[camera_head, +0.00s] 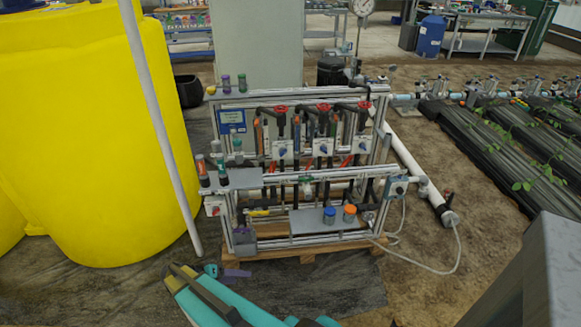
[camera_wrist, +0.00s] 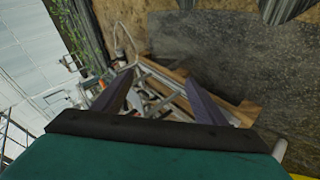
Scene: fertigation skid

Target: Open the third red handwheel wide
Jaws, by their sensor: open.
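The skid is a metal frame (camera_head: 300,97) on a wooden pallet. Three red handwheels sit in a row along its upper part: the left one (camera_head: 281,109), the middle one (camera_head: 324,107) and the third, rightmost one (camera_head: 364,105). The third is above a white box with a blue knob, and I cannot tell how far its valve is turned. My gripper (camera_head: 177,272) is open and empty, low in front and left of the skid, well apart from the handwheels. In the wrist view my open fingers (camera_wrist: 160,78) frame part of the skid, seen tilted; no handwheel is clear there.
A big yellow tank (camera_head: 90,130) and a slanting pale pole (camera_head: 158,120) stand left of the skid. The skid's lower front shelf (camera_head: 300,222) carries blue-capped and orange-capped bottles. A white pipe (camera_head: 410,165) and a loose cable lie right.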

